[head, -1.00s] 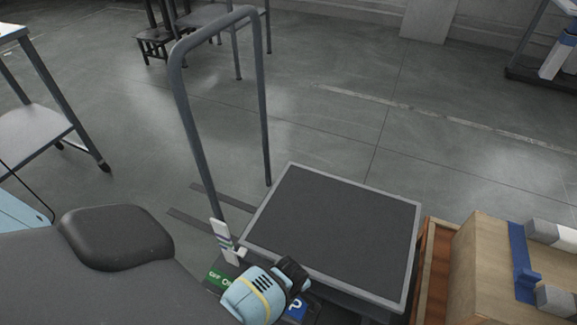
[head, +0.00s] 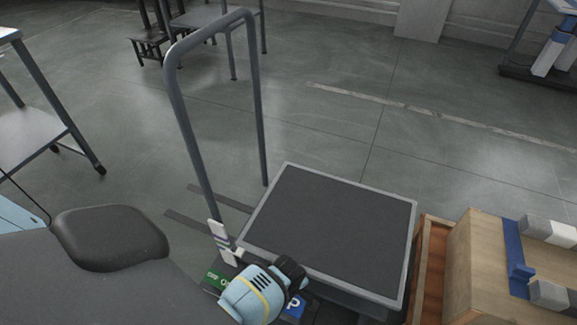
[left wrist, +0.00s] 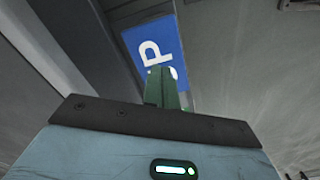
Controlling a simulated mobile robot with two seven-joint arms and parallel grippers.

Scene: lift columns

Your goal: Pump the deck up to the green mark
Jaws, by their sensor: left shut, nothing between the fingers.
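The deck (head: 325,235) is a dark flat platform with a light grey rim, beside a tall grey tube handle (head: 181,95). A white upright strip with coloured bands (head: 219,240) stands at the deck's near left corner; I cannot clearly tell which band is the green mark. My left gripper (head: 291,270) is low by the deck's near edge, partly hidden by its own wrist. In the left wrist view its green fingers (left wrist: 164,88) are shut and empty, in front of a blue P sign (left wrist: 148,45). Whether they touch anything is unclear. My right gripper is out of view.
The blue P label (head: 295,307) and a green label (head: 215,280) sit below the deck's near edge. A wooden box (head: 480,265) with blue and grey parts stands close on the right. A table (head: 30,130) stands at left.

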